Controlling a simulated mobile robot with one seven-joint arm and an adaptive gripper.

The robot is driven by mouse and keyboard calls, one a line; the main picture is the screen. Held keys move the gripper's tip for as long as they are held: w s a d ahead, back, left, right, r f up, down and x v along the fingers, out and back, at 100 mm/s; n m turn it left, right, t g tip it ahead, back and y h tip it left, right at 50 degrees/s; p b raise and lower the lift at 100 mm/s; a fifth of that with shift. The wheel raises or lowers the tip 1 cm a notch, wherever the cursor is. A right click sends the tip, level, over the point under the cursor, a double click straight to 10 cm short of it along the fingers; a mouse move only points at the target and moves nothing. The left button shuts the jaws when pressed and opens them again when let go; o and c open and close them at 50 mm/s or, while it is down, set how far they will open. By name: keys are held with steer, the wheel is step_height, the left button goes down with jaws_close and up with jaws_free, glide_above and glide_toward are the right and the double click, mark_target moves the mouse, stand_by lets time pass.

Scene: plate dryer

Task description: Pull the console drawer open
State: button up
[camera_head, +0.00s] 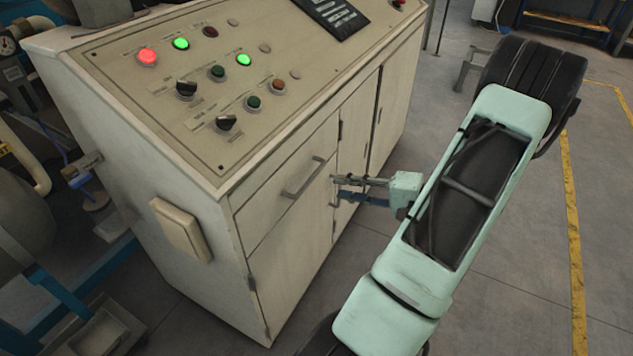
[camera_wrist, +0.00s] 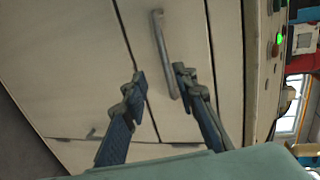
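The console (camera_head: 130,135) is a beige cabinet with a sloped control panel. Its drawer (camera_head: 272,203) is below the panel at the front left and looks shut. The drawer's grey bar handle (camera_head: 303,178) shows in the head view, and the handle (camera_wrist: 164,52) also shows in the wrist view. My gripper (camera_head: 337,188) is just right of the handle in the head view. In the wrist view my gripper (camera_wrist: 157,72) is open, its fingers apart and pointing at the drawer front (camera_wrist: 180,115). The handle's near end lies between or just ahead of the fingertips; I cannot tell if they touch.
Cabinet doors (camera_head: 360,120) lie right of and below the drawer. Lit buttons (camera_head: 148,57) and knobs are on the panel. Pipes and a gauge (camera_head: 7,45) stand at the left. The floor (camera_head: 510,260) on the right is clear, with a yellow line (camera_head: 573,230).

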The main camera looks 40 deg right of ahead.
mark_target(314, 178)
steer(key=shift+m+t+h, duration=0.3)
steer(key=x, duration=0.3)
steer(key=b+x, duration=0.1)
steer(key=x, duration=0.6)
steer(key=shift+w+d+r, duration=0.15)
steer(key=shift+w+d, duration=0.05)
steer(key=shift+w, duration=0.15)
steer(key=shift+c, duration=0.2)
jaws_close()
